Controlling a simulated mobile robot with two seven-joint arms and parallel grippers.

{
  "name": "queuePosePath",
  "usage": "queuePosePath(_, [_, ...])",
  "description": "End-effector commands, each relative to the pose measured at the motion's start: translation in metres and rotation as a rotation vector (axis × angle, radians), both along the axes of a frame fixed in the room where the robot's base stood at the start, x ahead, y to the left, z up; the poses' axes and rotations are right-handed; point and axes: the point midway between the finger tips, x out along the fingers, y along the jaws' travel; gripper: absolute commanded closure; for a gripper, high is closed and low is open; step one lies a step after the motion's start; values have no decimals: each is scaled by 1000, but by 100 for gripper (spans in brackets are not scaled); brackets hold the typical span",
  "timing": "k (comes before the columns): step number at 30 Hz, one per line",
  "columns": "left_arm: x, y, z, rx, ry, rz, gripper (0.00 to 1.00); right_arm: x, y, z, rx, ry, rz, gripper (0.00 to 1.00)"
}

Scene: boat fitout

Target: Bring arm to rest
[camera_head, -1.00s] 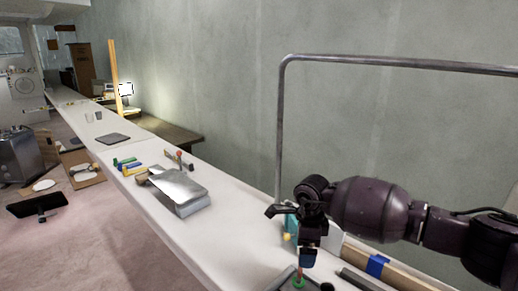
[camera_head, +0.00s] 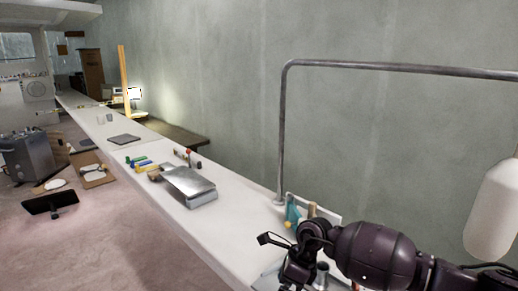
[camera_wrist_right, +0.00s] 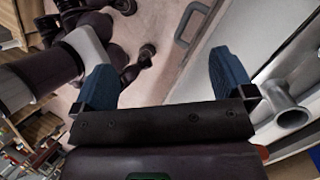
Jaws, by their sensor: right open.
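My right arm (camera_head: 375,255) comes in from the right, low in the head view, over the near end of the white bench (camera_head: 240,215). Beyond the fingers are the floor and dark parts that look like my own body. My left gripper shows in neither view.
A metal rail (camera_head: 282,130) rises from the bench beside the arm. A grey sheet-metal piece (camera_head: 188,182) and small coloured items (camera_head: 140,162) lie farther along. A white rounded object (camera_head: 493,210) is at the right. A grey pipe piece (camera_wrist_right: 287,108) is beside the right finger.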

Motion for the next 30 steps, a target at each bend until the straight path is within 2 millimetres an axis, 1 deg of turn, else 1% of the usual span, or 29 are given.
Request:
queuePosePath(1, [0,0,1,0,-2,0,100,-14,12,-6,73,42,-26,0])
queuePosePath(3, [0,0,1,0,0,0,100,-32,30,-11,190,105,-77,0])
queuePosePath(7, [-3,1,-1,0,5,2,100,-63,61,-11,436,250,-216,0])
queuePosePath(10, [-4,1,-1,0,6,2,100,-81,77,-5,618,368,-348,0])
queuePosePath(14, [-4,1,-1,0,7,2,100,-94,85,6,837,529,-542,0])
queuePosePath(17, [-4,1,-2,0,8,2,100,-98,82,13,992,656,-710,0])
queuePosePath(19, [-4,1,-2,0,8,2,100,-98,74,17,1093,743,-834,0])
queuePosePath(23, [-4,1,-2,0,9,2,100,-97,50,16,1264,909,-1080,0])
queuePosePath(26, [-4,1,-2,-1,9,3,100,-98,23,9,1382,1038,-1280,0])
queuePosePath(29, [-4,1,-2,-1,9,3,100,-101,-8,-4,1486,1161,-1490,0])
queuePosePath(30, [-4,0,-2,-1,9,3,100,-104,-21,-11,1524,1213,-1575,0])
